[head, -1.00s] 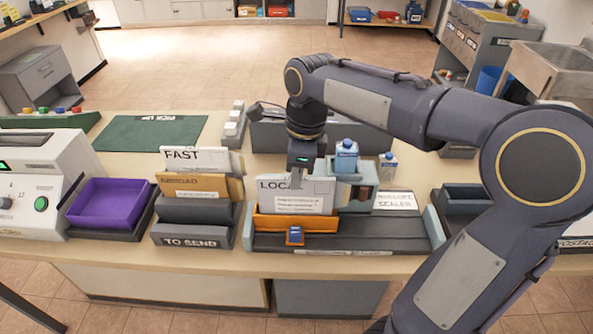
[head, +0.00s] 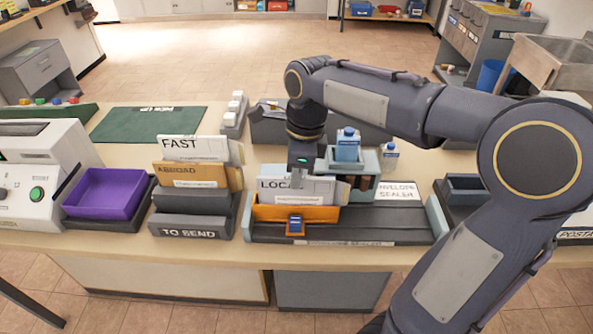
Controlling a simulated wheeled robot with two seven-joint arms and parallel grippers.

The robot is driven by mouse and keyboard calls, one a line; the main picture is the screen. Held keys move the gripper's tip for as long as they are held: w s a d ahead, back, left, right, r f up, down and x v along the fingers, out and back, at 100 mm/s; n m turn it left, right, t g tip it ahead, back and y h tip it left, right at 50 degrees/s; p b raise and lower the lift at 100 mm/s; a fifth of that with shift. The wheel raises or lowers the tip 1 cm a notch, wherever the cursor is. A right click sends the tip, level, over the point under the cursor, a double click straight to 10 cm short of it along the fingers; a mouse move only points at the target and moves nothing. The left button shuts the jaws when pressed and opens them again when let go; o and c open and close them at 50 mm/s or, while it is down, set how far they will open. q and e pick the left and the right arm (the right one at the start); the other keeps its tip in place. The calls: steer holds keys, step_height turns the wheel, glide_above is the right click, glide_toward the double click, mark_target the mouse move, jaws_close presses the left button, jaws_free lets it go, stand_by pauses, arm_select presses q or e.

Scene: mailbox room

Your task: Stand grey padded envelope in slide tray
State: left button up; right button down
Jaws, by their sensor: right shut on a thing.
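A pale grey envelope (head: 300,190) marked "LOCAL" stands upright in the orange slide tray (head: 270,213), its lower edge hidden behind the tray's front wall. The tray has a blue clip (head: 295,225) on its front and sits at the left end of the dark envelope sealer bed (head: 385,222). My right gripper (head: 298,180) points down from above and is shut on the envelope's top edge. I cannot tell if the envelope touches the tray floor. My left gripper is not in view.
A "TO SEND" rack (head: 190,232) with "FAST" and "ABROAD" envelopes stands to the left, beside a purple tray (head: 105,195). A blue-capped bottle (head: 347,147) stands close behind the tray, with a smaller one (head: 390,152) to its right. The green mat (head: 150,133) is clear.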

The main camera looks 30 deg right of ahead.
steer(key=c, duration=1.4)
jaws_free()
steer(key=shift+c, duration=0.2)
steer(key=shift+r, duration=0.1)
step_height(320, 180, up, 7)
steer(key=p, duration=0.7)
